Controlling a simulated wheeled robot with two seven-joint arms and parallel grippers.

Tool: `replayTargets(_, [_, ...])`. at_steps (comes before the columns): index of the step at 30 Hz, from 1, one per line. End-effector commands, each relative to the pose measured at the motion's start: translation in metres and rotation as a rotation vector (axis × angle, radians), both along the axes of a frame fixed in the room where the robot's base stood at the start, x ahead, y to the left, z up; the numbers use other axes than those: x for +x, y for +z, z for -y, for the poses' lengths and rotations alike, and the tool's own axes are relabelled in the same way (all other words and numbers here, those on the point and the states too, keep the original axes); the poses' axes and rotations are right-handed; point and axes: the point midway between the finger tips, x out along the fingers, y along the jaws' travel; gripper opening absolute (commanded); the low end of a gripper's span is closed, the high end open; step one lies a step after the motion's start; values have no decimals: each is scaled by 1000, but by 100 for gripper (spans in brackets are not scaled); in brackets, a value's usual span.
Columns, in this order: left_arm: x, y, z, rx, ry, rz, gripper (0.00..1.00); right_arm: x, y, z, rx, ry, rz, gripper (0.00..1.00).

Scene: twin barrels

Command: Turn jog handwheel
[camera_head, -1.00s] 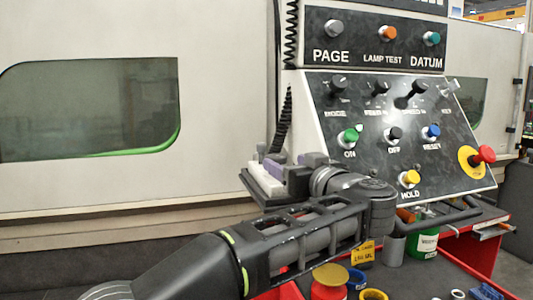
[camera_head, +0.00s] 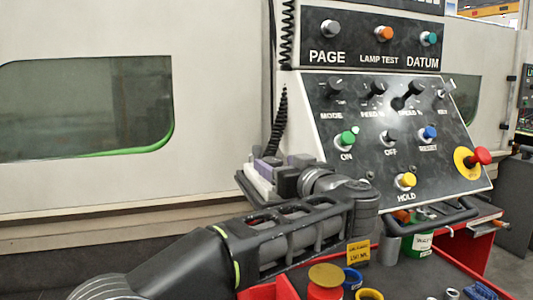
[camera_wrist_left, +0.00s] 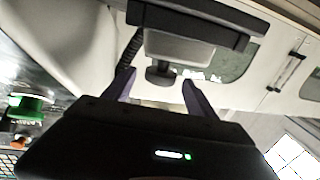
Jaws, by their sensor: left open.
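My left gripper (camera_head: 274,170) is at the lower left edge of the control panel (camera_head: 375,150), its purple fingers open. In the left wrist view the fingers (camera_wrist_left: 158,82) stand apart on either side of a small dark knob (camera_wrist_left: 161,74). The knob sits on a light grey box (camera_wrist_left: 180,46) with a dark plate behind it, which looks like the jog handwheel unit. I cannot tell whether the fingers touch the knob. In the head view my gripper and wrist hide most of this unit. My right gripper is not in view.
A coiled black cable (camera_head: 279,125) hangs just behind my gripper. The panel carries several knobs and buttons, with a red emergency button (camera_head: 481,156) at right. A black rail (camera_head: 440,218) and a red-edged tray with cups and a yellow-lidded jar (camera_head: 325,275) lie below.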

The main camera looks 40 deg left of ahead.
Motion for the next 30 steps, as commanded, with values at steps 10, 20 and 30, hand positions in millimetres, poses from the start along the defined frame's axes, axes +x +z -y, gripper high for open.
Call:
replayTargets(10, [19,1,-39,0,2,0,66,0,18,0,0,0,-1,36])
replayTargets(20, [28,0,-55,-1,-1,2,66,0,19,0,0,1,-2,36])
replayTargets(30, [28,0,-54,0,-1,1,52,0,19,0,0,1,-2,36])
